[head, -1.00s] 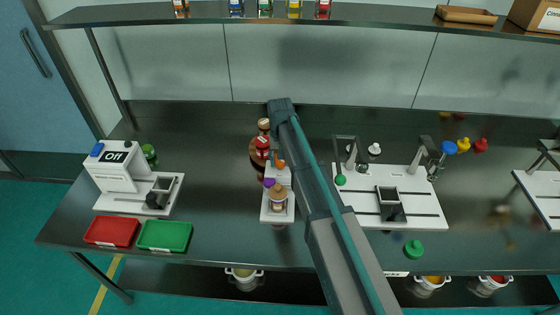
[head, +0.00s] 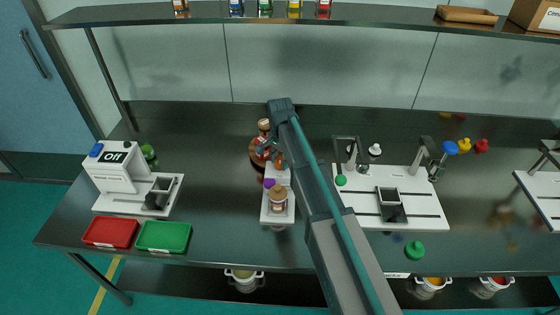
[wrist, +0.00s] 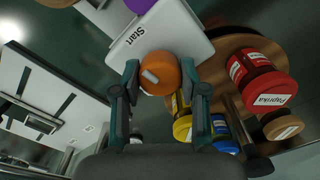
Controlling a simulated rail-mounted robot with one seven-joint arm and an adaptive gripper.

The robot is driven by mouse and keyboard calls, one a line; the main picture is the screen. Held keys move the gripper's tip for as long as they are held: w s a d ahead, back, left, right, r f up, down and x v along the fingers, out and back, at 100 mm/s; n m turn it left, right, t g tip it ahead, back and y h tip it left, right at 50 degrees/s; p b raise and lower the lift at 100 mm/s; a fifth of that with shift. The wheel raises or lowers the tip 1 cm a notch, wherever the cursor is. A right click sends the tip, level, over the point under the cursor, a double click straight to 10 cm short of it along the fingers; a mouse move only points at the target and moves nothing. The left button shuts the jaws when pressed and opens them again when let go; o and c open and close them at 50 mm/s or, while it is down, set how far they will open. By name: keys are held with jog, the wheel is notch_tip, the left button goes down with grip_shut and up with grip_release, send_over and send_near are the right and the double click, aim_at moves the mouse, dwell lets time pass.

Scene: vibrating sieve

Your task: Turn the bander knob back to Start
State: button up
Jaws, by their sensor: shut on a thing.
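The bander is a small white machine (head: 272,214) left of my arm in the head view. Its white top, marked "Start" (wrist: 136,36), shows in the wrist view. The round orange knob (wrist: 170,68) sits beside that label, with a pale mark on the left part of its face. It also shows small in the head view (head: 279,160). My gripper (wrist: 159,76) has one finger on each side of the knob and is shut on it.
A round wooden stand (wrist: 215,70) with jars is close beside the knob, including a red paprika jar (wrist: 258,80), a yellow one (wrist: 182,125) and a blue one (wrist: 222,135). A white sieve station (head: 425,208) stands to the right; bare bench lies left of the bander.

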aim_at(280, 160)
jog(key=shift+m, duration=0.5)
jog(key=o, duration=1.1)
jog(key=shift+o, duration=0.2)
jog(key=shift+r, duration=0.1)
notch_tip(280, 160, up, 12)
